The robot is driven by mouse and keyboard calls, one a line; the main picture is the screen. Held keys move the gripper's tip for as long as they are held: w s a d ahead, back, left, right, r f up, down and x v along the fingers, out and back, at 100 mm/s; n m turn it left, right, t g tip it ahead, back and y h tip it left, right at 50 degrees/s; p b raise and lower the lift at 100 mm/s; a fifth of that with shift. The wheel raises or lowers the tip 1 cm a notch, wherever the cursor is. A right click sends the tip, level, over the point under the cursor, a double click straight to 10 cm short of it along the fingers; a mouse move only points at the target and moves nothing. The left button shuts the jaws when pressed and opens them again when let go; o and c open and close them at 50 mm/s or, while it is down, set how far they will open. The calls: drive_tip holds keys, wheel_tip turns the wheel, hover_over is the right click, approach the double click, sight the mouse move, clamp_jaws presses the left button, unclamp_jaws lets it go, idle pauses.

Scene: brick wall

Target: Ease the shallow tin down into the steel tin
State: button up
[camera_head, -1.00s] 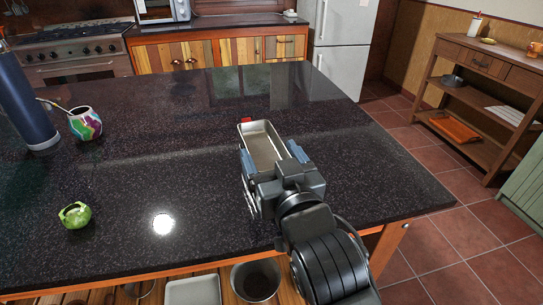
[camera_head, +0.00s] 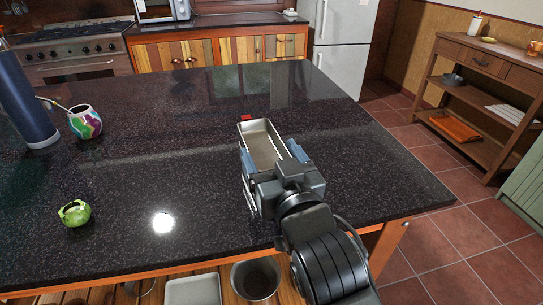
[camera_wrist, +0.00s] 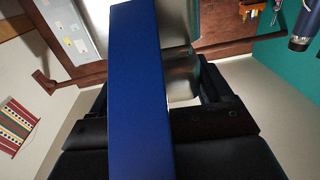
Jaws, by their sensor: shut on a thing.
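A rectangular, pale metal tin, which I take to be the shallow tin (camera_head: 262,140), is at my gripper (camera_head: 271,160) over the right part of the dark counter in the head view. My gripper is shut on it, with blue finger parts on both sides of its near end. The tin's open top faces up and looks empty. No separate steel tin is clear in the head view; whether it is beneath is hidden. In the wrist view, metal surfaces (camera_wrist: 181,76) show beside a broad blue bar that blocks much of the picture.
A small red item (camera_head: 246,117) shows just behind the tin. A blue bottle (camera_head: 25,105), a colourful cup (camera_head: 85,122) and a green pot (camera_head: 75,214) stand at left. The counter (camera_head: 160,170) between is clear. A tray (camera_head: 193,290) and a pot (camera_head: 257,280) sit below the counter's front edge.

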drive_tip(key=shift+f, duration=1.2)
drive_tip(key=shift+w+r+p, duration=0.1)
drive_tip(key=shift+r+p, duration=1.55)
drive_tip(key=shift+r, duration=0.7)
